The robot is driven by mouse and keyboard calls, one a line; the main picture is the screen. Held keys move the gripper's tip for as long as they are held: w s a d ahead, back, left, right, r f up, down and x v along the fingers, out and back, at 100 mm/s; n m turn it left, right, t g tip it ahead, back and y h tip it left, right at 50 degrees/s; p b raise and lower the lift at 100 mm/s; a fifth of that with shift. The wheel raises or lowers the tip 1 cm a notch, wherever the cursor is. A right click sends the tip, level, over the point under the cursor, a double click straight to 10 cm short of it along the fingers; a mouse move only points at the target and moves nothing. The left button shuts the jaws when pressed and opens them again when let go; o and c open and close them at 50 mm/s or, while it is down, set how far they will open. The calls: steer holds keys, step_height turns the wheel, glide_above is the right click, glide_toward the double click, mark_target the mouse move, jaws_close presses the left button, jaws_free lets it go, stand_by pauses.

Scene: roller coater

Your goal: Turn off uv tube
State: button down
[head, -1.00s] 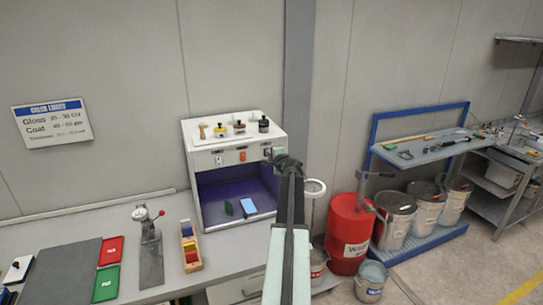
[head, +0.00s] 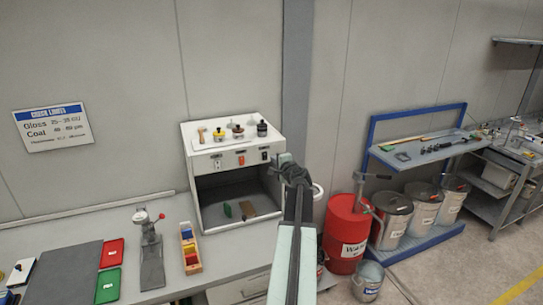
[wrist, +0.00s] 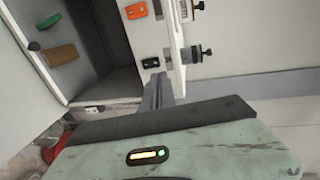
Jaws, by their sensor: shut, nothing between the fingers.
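The white cabinet (head: 197,170) stands on the bench with an open chamber (head: 225,190), grey and with no violet glow inside. My gripper (head: 282,160) is shut and empty at the cabinet's right front edge. In the wrist view, its fingertips (wrist: 157,82) are just below the dark-framed switch; contact is unclear.
A green block (head: 228,210) and a brown piece (head: 248,209) lie in the chamber. Jars (head: 238,131) stand on the cabinet top. A red drum (head: 345,228) and grey buckets (head: 393,215) stand to the right. A gauge stand (head: 150,250) is on the bench at left.

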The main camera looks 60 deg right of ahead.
steer(key=shift+s+a+r+p, duration=0.25)
steer(key=shift+s+a+r, duration=0.25)
steer(key=shift+s, duration=0.25)
steer(key=shift+s+a+r+p, duration=0.2)
steer(key=shift+s+a+r, duration=0.25)
steer(key=shift+s, duration=0.3)
steer(key=shift+f, duration=0.1)
